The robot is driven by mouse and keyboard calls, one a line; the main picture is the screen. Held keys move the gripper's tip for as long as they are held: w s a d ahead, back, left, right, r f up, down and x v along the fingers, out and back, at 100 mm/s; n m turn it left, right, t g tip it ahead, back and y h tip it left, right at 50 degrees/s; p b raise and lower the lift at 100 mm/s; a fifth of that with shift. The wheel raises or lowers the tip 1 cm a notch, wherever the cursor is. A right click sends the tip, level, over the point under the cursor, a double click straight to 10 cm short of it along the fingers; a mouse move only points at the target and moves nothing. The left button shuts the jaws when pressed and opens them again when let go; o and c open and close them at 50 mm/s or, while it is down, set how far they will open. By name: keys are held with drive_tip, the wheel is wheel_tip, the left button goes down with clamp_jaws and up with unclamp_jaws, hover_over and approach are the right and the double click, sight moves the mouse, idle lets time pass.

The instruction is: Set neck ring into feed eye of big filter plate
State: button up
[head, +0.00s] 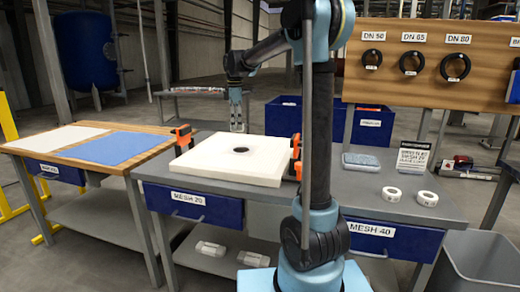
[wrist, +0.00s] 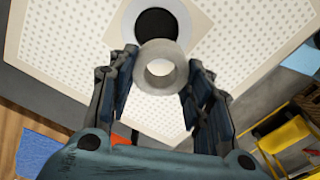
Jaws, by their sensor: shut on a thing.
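The big filter plate (head: 215,168) is a thick white slab lying flat on the grey bench. Its feed eye (head: 241,150) is a dark round hole near the middle. My gripper (head: 237,127) is above the plate near the feed eye, pointing down. In the wrist view, my gripper (wrist: 160,72) is shut on a pale grey neck ring (wrist: 147,78). The dotted plate (wrist: 60,45) lies beyond it, and the dark feed eye (wrist: 157,22) shows just above the ring, partly overlapped by it. The ring appears off-centre from the eye and apart from it; its exact height cannot be told.
Orange clamps (head: 183,138) stand at the plate's sides. Two white rings (head: 393,195) and a small sign (head: 413,157) are on the bench at right. A side table (head: 100,145) holds white and blue sheets. Black rings (head: 411,64) hang on a board behind.

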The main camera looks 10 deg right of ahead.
drive_tip(key=shift+w+d, duration=0.6)
drive_tip(key=shift+w, duration=0.1)
drive_tip(key=shift+d, duration=0.1)
drive_tip(key=shift+f, duration=5)
drive_tip(key=o, duration=1.1)
drive_tip(key=shift+f, duration=0.1)
drive_tip(key=shift+c, duration=0.2)
